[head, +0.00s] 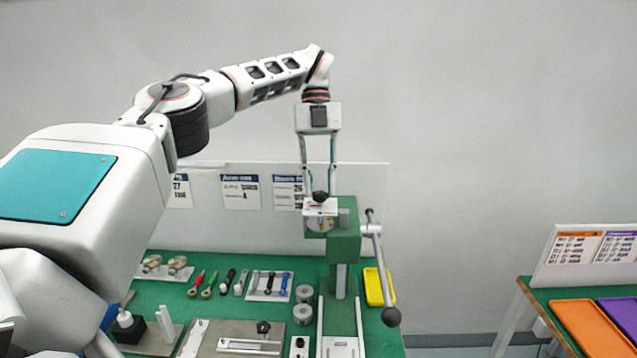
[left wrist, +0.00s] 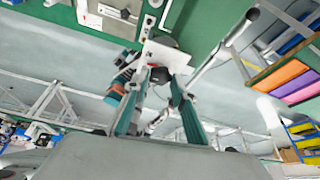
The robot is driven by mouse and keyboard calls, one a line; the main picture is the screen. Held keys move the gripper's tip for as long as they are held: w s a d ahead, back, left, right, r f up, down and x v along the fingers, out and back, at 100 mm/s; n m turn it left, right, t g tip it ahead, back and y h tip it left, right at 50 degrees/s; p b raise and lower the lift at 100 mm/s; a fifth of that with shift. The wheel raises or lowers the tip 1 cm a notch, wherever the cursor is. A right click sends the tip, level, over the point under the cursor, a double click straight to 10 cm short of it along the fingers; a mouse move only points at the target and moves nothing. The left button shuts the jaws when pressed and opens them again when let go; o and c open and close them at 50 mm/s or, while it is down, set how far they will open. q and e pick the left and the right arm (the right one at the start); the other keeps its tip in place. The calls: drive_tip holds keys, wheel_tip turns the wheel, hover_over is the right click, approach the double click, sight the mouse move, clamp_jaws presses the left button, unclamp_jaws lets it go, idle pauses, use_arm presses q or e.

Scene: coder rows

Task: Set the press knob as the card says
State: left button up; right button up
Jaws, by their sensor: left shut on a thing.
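The green press (head: 346,245) stands at the right end of the green bench, with a long lever ending in a dark ball (head: 391,316). On its top plate (head: 322,208) is the black press knob (head: 320,197). My left gripper (head: 319,190) reaches down from above and is shut on the knob. In the left wrist view the dark knob (left wrist: 160,74) sits between the fingertips (left wrist: 159,84). The knob's setting cannot be read. Cards hang on the back panel: one at left (head: 180,190), one in the middle (head: 240,191), one at right (head: 288,192); their small print is unclear.
Several hand tools (head: 227,281), two grey cylinders (head: 304,303) and a plate with a small black knob (head: 263,328) lie left of the press. A yellow tray (head: 378,288) is behind the lever. An orange tray (head: 593,328) sits on another table at right.

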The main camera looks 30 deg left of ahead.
use_arm(q)
drive_tip(key=m, duration=0.2)
drive_tip(key=m+y, duration=0.1)
drive_tip(key=shift+w+d+m+g, duration=0.1)
drive_tip(key=shift+d+m+g, duration=0.1)
drive_tip(key=shift+m+g, duration=0.2)
drive_tip(key=shift+d+m+y, duration=0.15)
drive_tip(key=shift+m+y, duration=0.65)
drive_tip(key=shift+m, duration=1.2)
drive_tip(key=shift+f, duration=0.1)
drive_tip(key=o, duration=1.1)
